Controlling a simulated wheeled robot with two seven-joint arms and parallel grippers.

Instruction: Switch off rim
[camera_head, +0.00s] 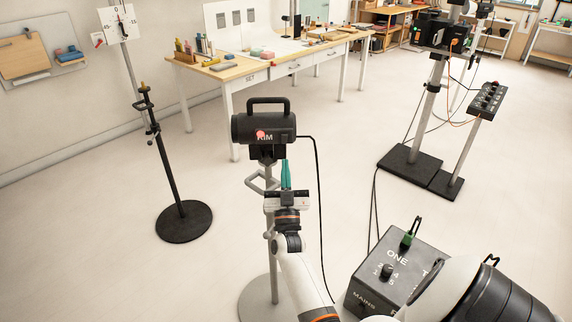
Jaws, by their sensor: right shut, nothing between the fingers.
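The black lamp head marked RIM (277,122) has a handle on top and a round red spot on its near side, beside the letters. It sits on a grey stand with a round base. My right gripper (286,173) has teal fingers that are shut and empty. Its tips point up, just below the lamp head's right part in the picture; I cannot tell whether they touch it. My forearm hides part of the stand. My left gripper is not in view.
A dark box marked ONE and MAINS (394,258), with a dial and a green-based lever, stands at lower right. A black cable hangs right of the lamp. A stand with a round black base (184,222) is at left. A workbench (225,72) stands behind; open floor lies between.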

